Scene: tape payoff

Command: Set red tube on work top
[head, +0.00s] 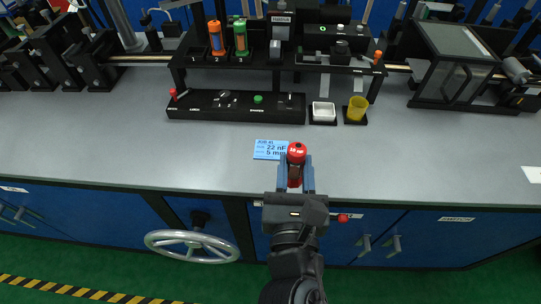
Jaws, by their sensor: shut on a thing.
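The red tube (296,151) is upright between the fingers of my gripper (295,176), near the front edge of the work top. Its red cap carries white lettering, and its lower part is mostly hidden by the fingers. My gripper is shut on it. I cannot tell whether the tube's base touches the surface. The grey work top (180,155) spreads wide around it. A blue job card (268,149) lies on the work top just left of the tube, reading 22 nF and 5 mm.
Orange (216,38) and green tubes (240,37) stand in numbered places on a black rack at the back. A black control panel (235,106), a white dish (323,112) and a yellow cup (357,108) stand before it. The work top is clear to left and right.

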